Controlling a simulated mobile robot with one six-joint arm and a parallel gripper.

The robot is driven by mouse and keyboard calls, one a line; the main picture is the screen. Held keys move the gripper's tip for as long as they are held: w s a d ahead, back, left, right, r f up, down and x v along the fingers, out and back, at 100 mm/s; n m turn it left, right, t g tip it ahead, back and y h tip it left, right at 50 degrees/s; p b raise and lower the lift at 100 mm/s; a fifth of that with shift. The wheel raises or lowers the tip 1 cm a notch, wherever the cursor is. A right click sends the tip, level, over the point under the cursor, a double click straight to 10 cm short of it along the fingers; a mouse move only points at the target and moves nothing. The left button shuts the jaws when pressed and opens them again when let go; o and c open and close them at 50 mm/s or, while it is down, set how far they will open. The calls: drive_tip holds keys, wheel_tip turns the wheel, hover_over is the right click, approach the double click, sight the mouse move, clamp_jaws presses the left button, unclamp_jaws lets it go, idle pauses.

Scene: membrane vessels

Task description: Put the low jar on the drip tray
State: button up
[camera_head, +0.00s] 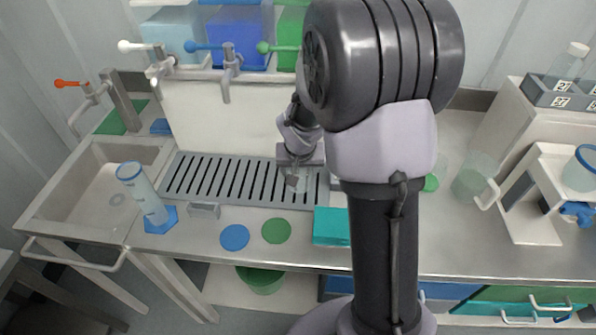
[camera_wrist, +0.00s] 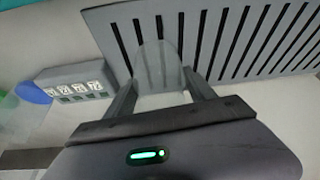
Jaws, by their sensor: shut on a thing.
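The drip tray (camera_head: 215,182) is a grey slotted plate on the steel counter, below the taps. In the wrist view the drip tray (camera_wrist: 232,42) fills the upper right. My gripper (camera_head: 294,180) is at the right part of the tray, pointing down. In the wrist view my gripper (camera_wrist: 160,86) is shut on a clear, see-through jar (camera_wrist: 158,66), the low jar, which overlaps the tray's slots and edge. I cannot tell whether the jar touches the tray. In the head view the jar is hard to make out.
A sink (camera_head: 100,190) lies left of the tray. Blue (camera_head: 235,237) and green (camera_head: 276,230) discs and a teal block (camera_head: 331,227) lie in front. Taps (camera_head: 228,68) overhang the back. My arm hides the counter's middle.

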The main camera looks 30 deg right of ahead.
drive_tip(key=shift+d+f, duration=0.1)
drive_tip(key=o, duration=1.5)
